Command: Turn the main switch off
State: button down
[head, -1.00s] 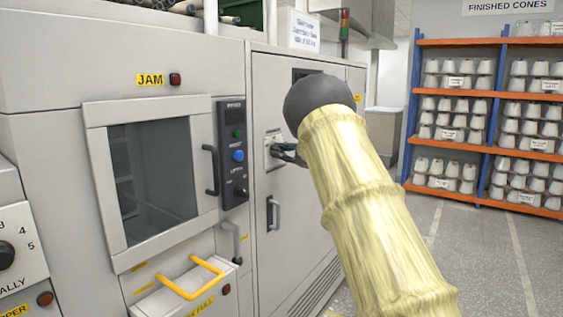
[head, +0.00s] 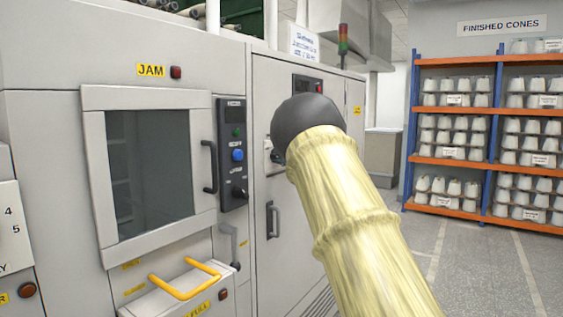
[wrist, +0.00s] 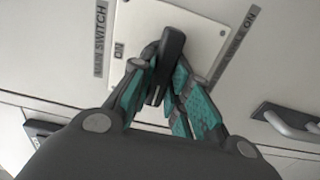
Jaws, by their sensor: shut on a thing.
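The main switch has a black handle (wrist: 172,48) on a white plate (wrist: 200,37) in the wrist view. A "MAIN SWITCH" label (wrist: 101,40) is beside the plate, and an "ON" mark (wrist: 119,50) shows near the handle. My gripper (wrist: 168,88) has its teal-padded fingers on both sides of the handle and is shut on it. In the head view a sliver of the switch plate (head: 267,157) shows at the left of my arm; my arm hides the handle and most of the gripper.
The switch is on a grey cabinet door with a door handle (head: 272,220) below it. To the left are a control panel (head: 232,155), a windowed door (head: 150,170) and a yellow-handled drawer (head: 185,280). Cone shelves (head: 455,110) stand at the right, with open floor before them.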

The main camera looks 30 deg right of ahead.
jog(key=shift+f, duration=0.1)
dwell(0.3)
jog(key=c, duration=1.4)
grip_release()
jog(key=shift+o, duration=0.2)
jog(key=v, duration=1.2)
jog(key=shift+d, duration=0.1)
